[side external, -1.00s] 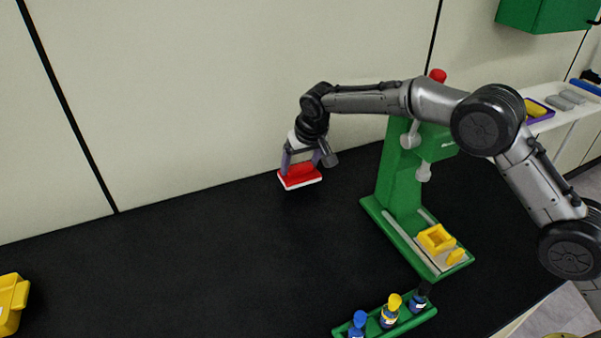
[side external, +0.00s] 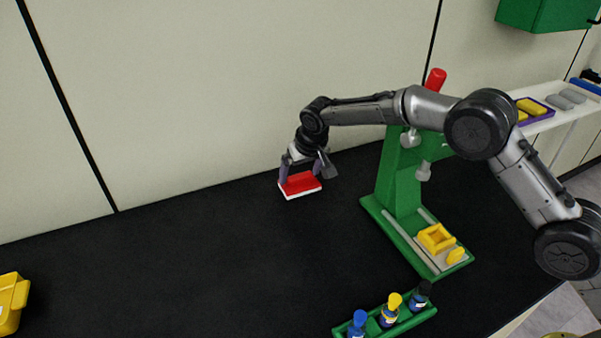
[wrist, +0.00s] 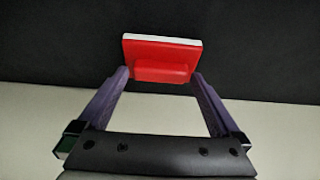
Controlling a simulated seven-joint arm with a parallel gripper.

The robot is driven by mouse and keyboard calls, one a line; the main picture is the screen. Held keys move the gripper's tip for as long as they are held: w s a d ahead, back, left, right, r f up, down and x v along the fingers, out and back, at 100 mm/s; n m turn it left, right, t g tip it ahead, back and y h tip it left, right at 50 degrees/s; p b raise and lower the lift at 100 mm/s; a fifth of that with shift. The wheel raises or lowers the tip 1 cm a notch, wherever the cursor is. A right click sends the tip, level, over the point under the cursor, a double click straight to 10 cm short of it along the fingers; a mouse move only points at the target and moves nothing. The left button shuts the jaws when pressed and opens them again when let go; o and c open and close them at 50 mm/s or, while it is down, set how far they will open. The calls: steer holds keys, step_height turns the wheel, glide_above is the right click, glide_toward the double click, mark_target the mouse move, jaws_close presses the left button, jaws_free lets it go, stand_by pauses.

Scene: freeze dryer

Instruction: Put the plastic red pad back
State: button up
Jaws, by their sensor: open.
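The red pad (side external: 300,184) has a red top with a raised red grip and a white underside. It lies on the black bench near the back wall, left of the green press. In the wrist view the pad (wrist: 160,52) is just beyond the fingertips, with its red grip (wrist: 161,75) between them. My gripper (side external: 300,176) is over the pad with its purple fingers spread. In the wrist view my gripper (wrist: 157,76) is open, with the fingers to either side of the grip. I cannot tell whether a finger touches the pad.
A green press (side external: 400,190) with a yellow square holder (side external: 436,238) stands to the right. A green rack (side external: 400,326) of capped bottles is at the front. A yellow bin (side external: 12,300) is at the far left. A white shelf (side external: 550,118) holds other pads. The bench (side external: 180,260) is clear at left-centre.

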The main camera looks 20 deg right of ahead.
steer(key=v, duration=1.2)
steer(key=shift+r, duration=0.15)
steer(key=s+d+r+n+t+y, duration=0.1)
steer(key=d+r+t, duration=0.45)
steer(key=r, duration=0.85)
steer(key=s+d+r+n+t+y, duration=0.1)
steer(key=s+d+r+t, duration=0.15)
steer(key=d+r, duration=0.85)
steer(key=s+d+r, duration=0.1)
steer(key=s, duration=0.6)
steer(key=s+d+r, duration=0.2)
steer(key=s, duration=0.5)
steer(key=s+d+f+m+g+h, duration=0.2)
steer(key=s+f+g, duration=0.5)
steer(key=s+f, duration=1.4)
steer(key=s, duration=0.3)
steer(key=shift+s+f, duration=0.3)
steer(key=shift+s, duration=0.1)
